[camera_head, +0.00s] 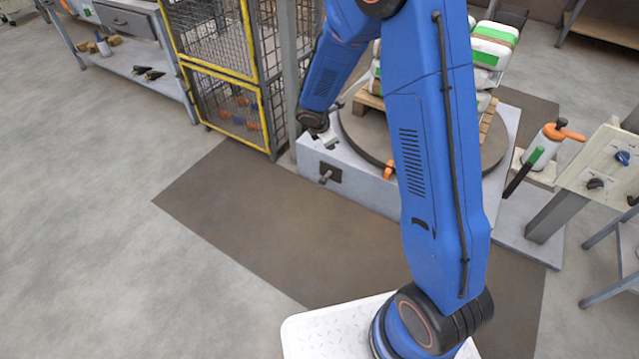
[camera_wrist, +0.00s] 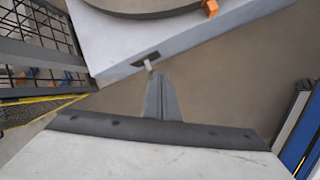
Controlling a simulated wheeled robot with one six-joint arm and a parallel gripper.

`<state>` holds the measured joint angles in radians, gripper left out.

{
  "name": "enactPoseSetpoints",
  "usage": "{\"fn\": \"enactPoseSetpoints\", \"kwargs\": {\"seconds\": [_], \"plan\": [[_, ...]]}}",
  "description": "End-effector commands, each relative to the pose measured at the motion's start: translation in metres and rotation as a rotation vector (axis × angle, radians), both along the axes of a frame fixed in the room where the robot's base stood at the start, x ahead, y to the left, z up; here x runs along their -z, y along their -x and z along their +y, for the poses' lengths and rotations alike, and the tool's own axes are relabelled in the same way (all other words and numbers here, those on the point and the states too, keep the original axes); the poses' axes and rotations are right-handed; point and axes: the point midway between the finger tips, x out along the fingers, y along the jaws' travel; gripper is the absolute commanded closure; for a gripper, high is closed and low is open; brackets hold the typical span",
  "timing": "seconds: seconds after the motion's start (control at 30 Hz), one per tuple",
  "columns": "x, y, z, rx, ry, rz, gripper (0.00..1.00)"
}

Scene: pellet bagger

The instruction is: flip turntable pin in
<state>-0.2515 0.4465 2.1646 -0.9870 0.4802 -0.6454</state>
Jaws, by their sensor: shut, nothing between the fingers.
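The turntable (camera_head: 362,141) is a dark round disc set in a pale grey base. On the base's front face a dark plate carries a short grey pin (camera_head: 325,177) that sticks outward. In the wrist view the same pin (camera_wrist: 149,65) is a small pale stub on its dark plate. My gripper (camera_head: 327,141) is above the pin at the base's front left corner. In the wrist view my gripper (camera_wrist: 158,76) is shut and empty, its tips pointing toward the pin. I cannot tell whether they touch it.
An orange block (camera_head: 389,170) sits at the disc's front edge. A pallet (camera_head: 369,103) with white and green bags stands on the turntable, partly behind my arm. A yellow-framed mesh cage (camera_head: 218,77) is close on the left. A control panel (camera_head: 606,170) stands right. The front floor is clear.

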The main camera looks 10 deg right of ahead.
Motion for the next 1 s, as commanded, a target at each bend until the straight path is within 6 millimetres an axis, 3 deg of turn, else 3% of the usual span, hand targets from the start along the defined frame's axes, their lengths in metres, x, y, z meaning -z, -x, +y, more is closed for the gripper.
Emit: {"fn": "enactPoseSetpoints", "kwargs": {"seconds": [0.3, 0.6, 0.8, 1.0], "plan": [[0.087, -0.019, 0.033, -0.246, 0.056, 0.103, 1.00], [0.165, -0.023, 0.061, -0.462, 0.092, 0.191, 1.00], [0.194, -0.021, 0.071, -0.542, 0.101, 0.225, 1.00], [0.200, -0.020, 0.074, -0.562, 0.104, 0.232, 1.00]]}}
